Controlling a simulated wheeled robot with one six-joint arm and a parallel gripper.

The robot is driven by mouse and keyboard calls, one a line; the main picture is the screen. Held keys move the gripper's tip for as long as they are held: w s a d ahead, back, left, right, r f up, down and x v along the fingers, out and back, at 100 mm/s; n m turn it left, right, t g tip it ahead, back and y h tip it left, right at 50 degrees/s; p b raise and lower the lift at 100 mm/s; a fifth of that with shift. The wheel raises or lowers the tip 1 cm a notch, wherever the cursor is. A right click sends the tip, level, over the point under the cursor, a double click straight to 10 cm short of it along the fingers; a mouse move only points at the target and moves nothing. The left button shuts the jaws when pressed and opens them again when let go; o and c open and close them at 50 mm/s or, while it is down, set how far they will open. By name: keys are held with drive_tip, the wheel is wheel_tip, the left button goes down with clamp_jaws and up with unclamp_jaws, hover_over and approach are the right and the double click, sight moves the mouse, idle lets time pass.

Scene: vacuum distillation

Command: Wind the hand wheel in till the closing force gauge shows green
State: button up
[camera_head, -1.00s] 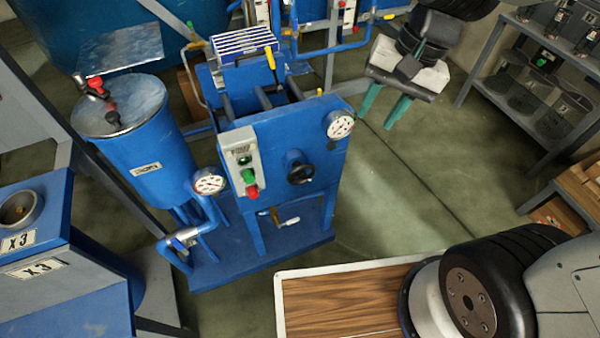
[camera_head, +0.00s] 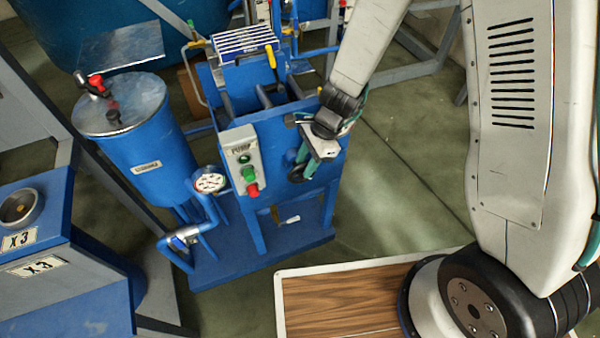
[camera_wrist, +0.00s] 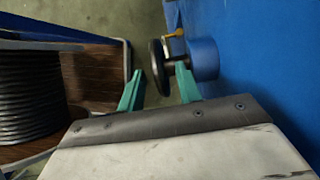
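The blue press-like machine (camera_head: 240,212) stands in the middle of the head view. Its black hand wheel (camera_head: 294,173) is on the front face, partly covered by my gripper (camera_head: 303,166). In the wrist view the wheel (camera_wrist: 157,67) shows edge-on, its shaft running to a blue round hub (camera_wrist: 203,60). My gripper's teal fingers (camera_wrist: 160,78) are open, one on each side of the wheel's rim, with a visible gap at the left finger. The gauge at the machine's upper right is hidden behind my arm, so its reading cannot be seen.
A grey control box (camera_head: 240,160) with green and red buttons sits left of the wheel. Another round gauge (camera_head: 210,183) is on the pipe beside a blue tank (camera_head: 152,150). A wood-topped surface (camera_head: 335,306) lies in front. Green floor (camera_head: 400,190) is open to the right.

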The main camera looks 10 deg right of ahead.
sight(299, 174)
drive_tip(key=x, duration=0.5)
drive_tip(key=shift+r, duration=0.1)
drive_tip(key=shift+c, duration=0.3)
clamp_jaws()
drive_tip(key=shift+y, duration=0.7)
drive_tip(key=shift+o, duration=0.3)
unclamp_jaws()
